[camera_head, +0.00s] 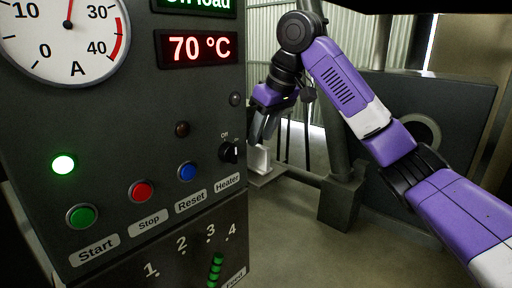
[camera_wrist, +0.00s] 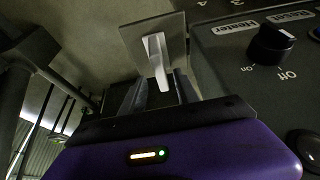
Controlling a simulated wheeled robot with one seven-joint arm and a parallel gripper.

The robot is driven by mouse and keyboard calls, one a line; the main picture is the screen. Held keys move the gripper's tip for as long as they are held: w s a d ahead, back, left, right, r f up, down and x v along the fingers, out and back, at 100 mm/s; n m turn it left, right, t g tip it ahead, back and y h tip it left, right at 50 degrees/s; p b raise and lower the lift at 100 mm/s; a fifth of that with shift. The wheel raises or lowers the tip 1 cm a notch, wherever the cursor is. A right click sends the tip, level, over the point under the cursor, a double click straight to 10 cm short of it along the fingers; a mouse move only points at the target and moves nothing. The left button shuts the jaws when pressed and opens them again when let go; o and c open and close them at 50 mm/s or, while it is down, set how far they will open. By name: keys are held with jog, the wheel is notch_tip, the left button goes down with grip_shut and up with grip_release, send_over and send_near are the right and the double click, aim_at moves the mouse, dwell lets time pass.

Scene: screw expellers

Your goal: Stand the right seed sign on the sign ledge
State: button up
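A seed sign (camera_wrist: 136,42) shows from behind in the wrist view as a thin square plate with a white stem. My gripper (camera_wrist: 161,88) has its two fingers close on either side of that stem and appears shut on it. In the head view my gripper (camera_head: 264,130) points down, with the pale sign (camera_head: 259,159) just below its fingers. The sign's face and any lettering are hidden. I cannot make out the sign ledge for certain, nor tell whether the sign touches anything below.
A dark control panel (camera_head: 130,130) with a gauge, buttons and a heater switch (camera_head: 229,151) fills the left, close beside my gripper. A pale block (camera_head: 265,179) and a grey frame (camera_head: 341,195) stand behind. Open floor (camera_head: 290,240) lies in front.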

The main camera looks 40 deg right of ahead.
jog(key=v, duration=0.5)
jog(key=shift+r, duration=0.2)
dwell(0.4)
